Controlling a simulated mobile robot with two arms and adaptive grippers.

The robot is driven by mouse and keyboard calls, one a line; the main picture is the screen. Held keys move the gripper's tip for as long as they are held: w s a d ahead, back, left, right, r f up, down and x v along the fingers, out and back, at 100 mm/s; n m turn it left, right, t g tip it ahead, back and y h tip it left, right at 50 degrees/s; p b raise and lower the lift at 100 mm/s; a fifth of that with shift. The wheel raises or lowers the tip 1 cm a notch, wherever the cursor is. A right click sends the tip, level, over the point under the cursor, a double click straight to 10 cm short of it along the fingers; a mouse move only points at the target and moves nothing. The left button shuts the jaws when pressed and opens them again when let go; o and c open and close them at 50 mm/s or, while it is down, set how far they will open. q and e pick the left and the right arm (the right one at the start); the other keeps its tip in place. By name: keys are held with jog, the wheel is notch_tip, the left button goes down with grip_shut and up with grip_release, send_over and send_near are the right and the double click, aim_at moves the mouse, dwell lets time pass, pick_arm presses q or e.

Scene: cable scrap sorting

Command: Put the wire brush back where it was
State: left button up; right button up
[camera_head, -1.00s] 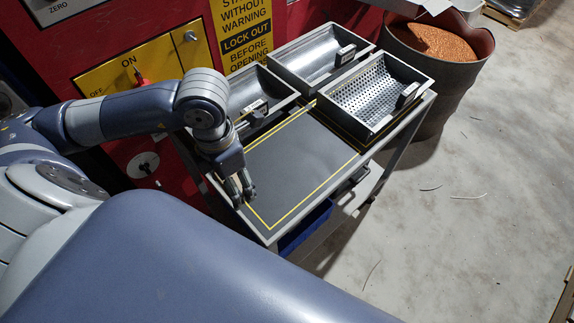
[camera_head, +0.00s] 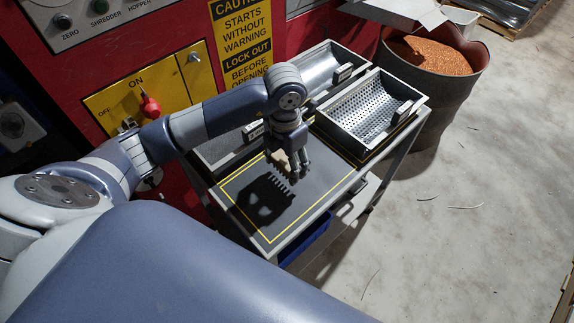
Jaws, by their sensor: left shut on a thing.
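My left gripper (camera_head: 297,163) hangs over the dark mat (camera_head: 303,208) with the yellow border, near its back edge, fingers pointing down. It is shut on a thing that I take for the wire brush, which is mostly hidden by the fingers. A dark shadow with a row of teeth lies on the mat just left of the fingers and fits bristles. I cannot tell whether the brush touches the mat. My right gripper is not in view.
Behind the mat stand a smooth metal tray (camera_head: 222,150), partly behind my arm, another smooth tray (camera_head: 330,50), and a perforated tray (camera_head: 352,95) at right. A barrel of copper granules (camera_head: 468,95) stands beyond. The red machine panel (camera_head: 150,22) is close behind my arm.

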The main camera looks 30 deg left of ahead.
aim_at(287, 170)
pick_arm(q)
jog(key=shift+w, duration=0.2)
notch_tip(287, 170, down, 3)
jog(key=shift+s+r+p, duration=0.1)
jog(key=shift+r+p, duration=0.05)
jog(key=shift+p, duration=0.4)
jog(key=shift+f, duration=0.35)
jog(key=shift+f, duration=0.1)
jog(key=shift+f, duration=0.2)
jog(key=o, duration=1)
jog(key=shift+r, duration=0.1)
